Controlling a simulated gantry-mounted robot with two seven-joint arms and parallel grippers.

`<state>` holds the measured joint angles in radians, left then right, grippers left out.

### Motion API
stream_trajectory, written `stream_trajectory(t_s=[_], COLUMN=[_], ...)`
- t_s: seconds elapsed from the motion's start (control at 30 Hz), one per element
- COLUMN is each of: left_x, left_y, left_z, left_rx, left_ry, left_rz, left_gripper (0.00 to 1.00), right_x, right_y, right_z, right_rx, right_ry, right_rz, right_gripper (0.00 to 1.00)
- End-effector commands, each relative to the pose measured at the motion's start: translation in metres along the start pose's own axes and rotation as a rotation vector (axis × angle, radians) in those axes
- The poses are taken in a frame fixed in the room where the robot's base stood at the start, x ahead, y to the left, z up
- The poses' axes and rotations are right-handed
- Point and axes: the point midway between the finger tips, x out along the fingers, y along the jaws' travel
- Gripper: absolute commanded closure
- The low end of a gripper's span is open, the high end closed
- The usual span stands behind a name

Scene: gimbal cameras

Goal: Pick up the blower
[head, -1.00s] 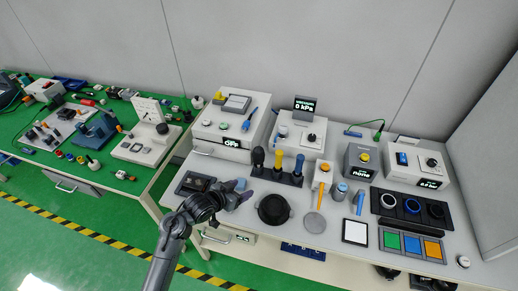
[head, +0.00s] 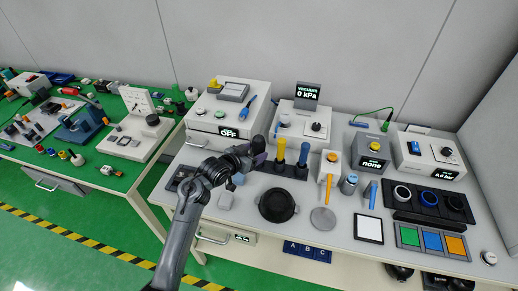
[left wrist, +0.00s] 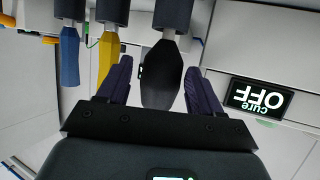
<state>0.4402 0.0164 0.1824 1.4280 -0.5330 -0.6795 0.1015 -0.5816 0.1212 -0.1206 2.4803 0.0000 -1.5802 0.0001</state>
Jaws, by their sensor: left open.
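The blower looks to be the black bulb-shaped tool (left wrist: 160,75) in the holder rack. My left gripper (head: 258,148) is at the rack's left end and hides that tool in the head view. In the left wrist view my left gripper (left wrist: 159,68) is open, with one dark purple finger on each side of the black tool. Gaps show between the tool and both fingers, so it is not gripped. My right gripper is in neither view.
A yellow-handled tool (head: 281,150) and a blue-handled tool (head: 303,154) stand close to the right in the black rack (head: 288,171). A white box with an OFF display (head: 229,132) stands behind left. A black round dish (head: 278,205) lies in front.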

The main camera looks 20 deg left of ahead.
Motion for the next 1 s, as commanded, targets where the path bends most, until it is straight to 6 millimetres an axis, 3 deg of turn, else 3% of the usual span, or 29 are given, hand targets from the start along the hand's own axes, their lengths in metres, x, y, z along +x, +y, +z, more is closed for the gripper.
stream_trajectory(t_s=[0.17, 0.5, 0.87, 1.0], left_x=[0.010, 0.049, 0.054, 0.054], left_y=[-0.001, -0.002, -0.003, -0.003], left_z=[0.000, -0.003, -0.004, -0.004], left_rx=[0.000, 0.000, 0.001, 0.001], left_ry=[0.000, 0.000, -0.001, -0.001], left_rz=[0.000, 0.000, -0.001, -0.001], left_gripper=[0.34, 0.34, 0.34, 0.56], right_x=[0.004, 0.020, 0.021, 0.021], right_y=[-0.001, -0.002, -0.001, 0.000], right_z=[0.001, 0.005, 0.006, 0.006], right_rx=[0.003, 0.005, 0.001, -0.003], right_ry=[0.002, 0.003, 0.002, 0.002], right_rz=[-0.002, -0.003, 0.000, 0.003], right_gripper=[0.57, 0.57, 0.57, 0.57])
